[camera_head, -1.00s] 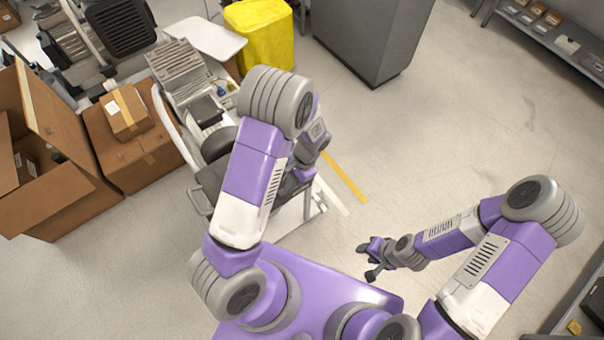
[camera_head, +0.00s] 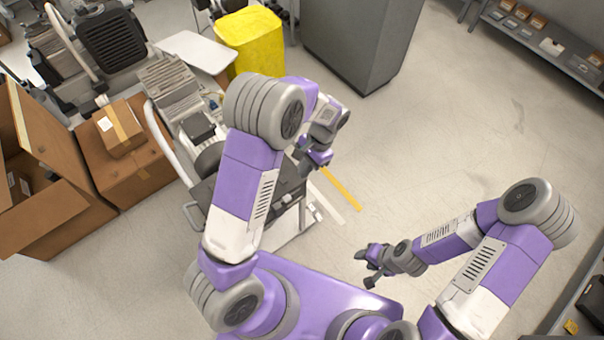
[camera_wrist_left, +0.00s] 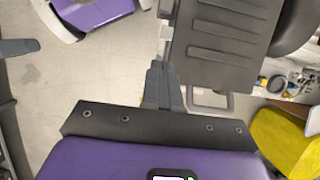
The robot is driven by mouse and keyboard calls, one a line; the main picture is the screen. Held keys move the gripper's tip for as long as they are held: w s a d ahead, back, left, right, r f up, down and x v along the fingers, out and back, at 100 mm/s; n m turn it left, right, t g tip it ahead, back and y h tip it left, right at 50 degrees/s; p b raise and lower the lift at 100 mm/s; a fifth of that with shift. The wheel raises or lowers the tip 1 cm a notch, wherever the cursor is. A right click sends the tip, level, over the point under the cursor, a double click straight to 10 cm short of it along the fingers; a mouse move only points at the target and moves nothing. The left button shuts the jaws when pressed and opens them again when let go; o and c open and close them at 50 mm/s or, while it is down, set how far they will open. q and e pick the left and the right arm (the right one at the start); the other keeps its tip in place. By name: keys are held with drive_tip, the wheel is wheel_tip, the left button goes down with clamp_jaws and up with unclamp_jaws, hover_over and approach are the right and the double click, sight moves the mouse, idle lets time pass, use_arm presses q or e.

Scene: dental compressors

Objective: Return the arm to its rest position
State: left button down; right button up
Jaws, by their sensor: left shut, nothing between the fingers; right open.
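My left arm is purple, white and grey, bent at a raised elbow in the head view. My left gripper (camera_head: 303,168) hangs beside the grey-and-black wheeled machine, at its right edge, and is partly hidden by the arm. In the left wrist view its fingers (camera_wrist_left: 161,80) are together with nothing between them. They point toward the floor beside the machine's dark ribbed top (camera_wrist_left: 222,45); I cannot tell if they touch it. My right gripper (camera_head: 368,268) is open and empty, over bare floor to the right of my purple base.
Cardboard boxes (camera_head: 132,165) stand at the left, with a smaller taped box (camera_head: 118,128) on top. A yellow bin (camera_head: 250,45) and a grey cabinet (camera_head: 350,40) stand behind. A shelf (camera_head: 545,40) is at the far right. Floor at the centre right is clear.

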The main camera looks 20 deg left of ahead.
idle(0.6)
use_arm(q)
drive_tip(key=s+d+f+n+t+h, duration=0.2)
drive_tip(key=s+d+f+n+h, duration=0.1)
drive_tip(key=s+f, duration=0.4)
drive_tip(key=s+d+f+n+t+h, duration=0.2)
drive_tip(key=s+d+f+n+h, duration=0.1)
drive_tip(key=s+f+n, duration=0.3)
wheel_tip(320, 180, down, 3)
drive_tip(key=shift+s+d+r, duration=0.1)
drive_tip(key=shift+s+d, duration=0.05)
drive_tip(key=shift+s, duration=0.6)
